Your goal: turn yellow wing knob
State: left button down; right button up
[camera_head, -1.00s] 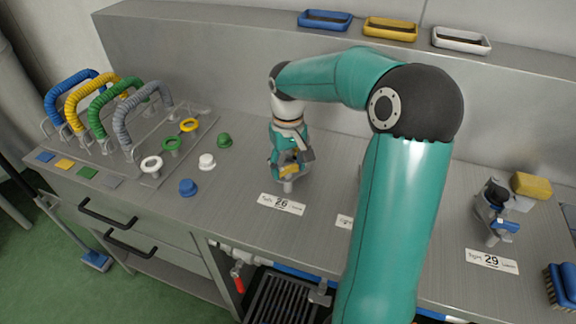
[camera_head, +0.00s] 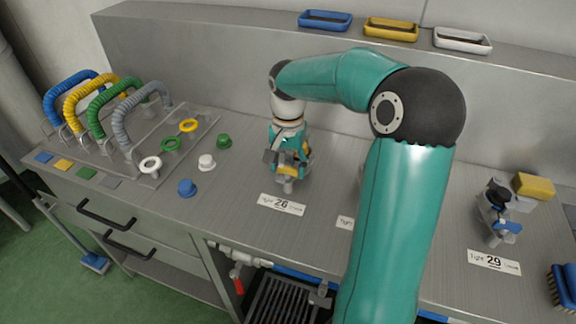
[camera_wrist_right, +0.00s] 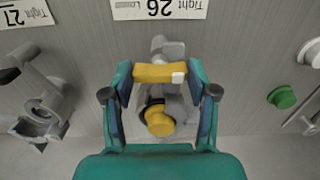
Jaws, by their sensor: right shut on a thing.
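The yellow wing knob (camera_wrist_right: 153,73) is a short yellow bar with a white end, on a grey metal valve fitting (camera_wrist_right: 158,47) by the "Tight 26" label. My right gripper (camera_wrist_right: 160,75) is shut on the knob, one finger against each end in the wrist view. In the head view the right gripper (camera_head: 287,160) is at the fitting behind the label (camera_head: 281,204), and only a little yellow shows between its parts. A round yellow cap (camera_wrist_right: 160,124) sits on the same fitting, nearer my wrist. My left gripper is not in view.
Another fitting with a blue knob (camera_head: 507,226) stands at right by label 29, near a yellow block (camera_head: 532,186). Loose blue (camera_head: 187,188), white (camera_head: 207,162) and green (camera_head: 223,141) caps lie left of my gripper. My right arm hides part of the bench.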

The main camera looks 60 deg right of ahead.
aim_at(288, 167)
jog(key=shift+d+r, duration=0.1)
dwell(0.4)
jog(key=o, duration=1.2)
jog(key=shift+c, duration=0.2)
notch_tip(288, 167, up, 12)
